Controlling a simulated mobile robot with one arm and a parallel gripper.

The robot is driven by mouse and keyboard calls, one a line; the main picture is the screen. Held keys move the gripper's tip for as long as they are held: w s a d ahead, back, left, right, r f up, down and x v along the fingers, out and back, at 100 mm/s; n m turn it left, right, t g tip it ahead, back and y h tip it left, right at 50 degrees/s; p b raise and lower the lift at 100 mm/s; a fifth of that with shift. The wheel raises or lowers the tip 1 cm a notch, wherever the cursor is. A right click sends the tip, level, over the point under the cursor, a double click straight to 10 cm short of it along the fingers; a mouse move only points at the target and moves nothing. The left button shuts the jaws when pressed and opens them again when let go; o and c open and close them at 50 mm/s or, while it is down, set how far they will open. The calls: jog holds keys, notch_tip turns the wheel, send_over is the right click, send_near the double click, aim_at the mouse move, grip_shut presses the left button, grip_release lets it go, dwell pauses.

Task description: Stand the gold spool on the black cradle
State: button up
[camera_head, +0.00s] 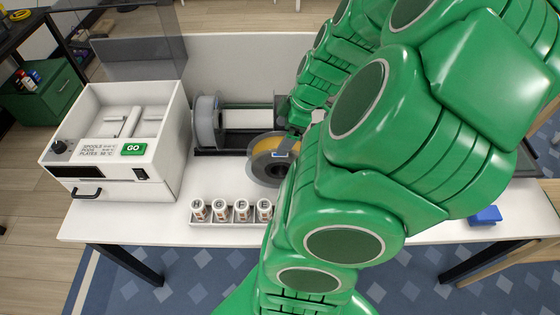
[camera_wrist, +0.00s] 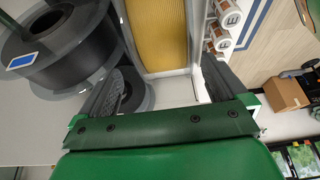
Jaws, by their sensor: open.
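The gold spool (camera_head: 262,146) stands on edge on the white table in the head view, with grey flanges around gold filament. Its right side is hidden by my arm. In the wrist view its gold winding (camera_wrist: 160,32) shows ahead of and between my fingers. My gripper (camera_wrist: 158,82) is open, one finger on each side of the picture. Whether a finger touches the spool I cannot tell. The black cradle (camera_head: 225,152) lies behind and left of the gold spool. A grey spool (camera_head: 207,122) stands at the cradle's left end; the cradle's right end is partly hidden.
A white machine (camera_head: 115,165) with a GO button stands at the left. A rack of several labelled pods (camera_head: 231,222) sits at the table's front. A dark spool (camera_wrist: 60,45) with a blue label is beside the gold one. A blue object (camera_head: 486,215) is at the right.

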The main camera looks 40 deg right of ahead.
aim_at(280, 162)
jog(key=shift+s+x, duration=0.15)
jog(key=shift+x, duration=1.3)
jog(key=shift+s+x, duration=0.2)
jog(key=shift+x, duration=1.2)
jog(key=shift+a, duration=0.1)
grip_shut()
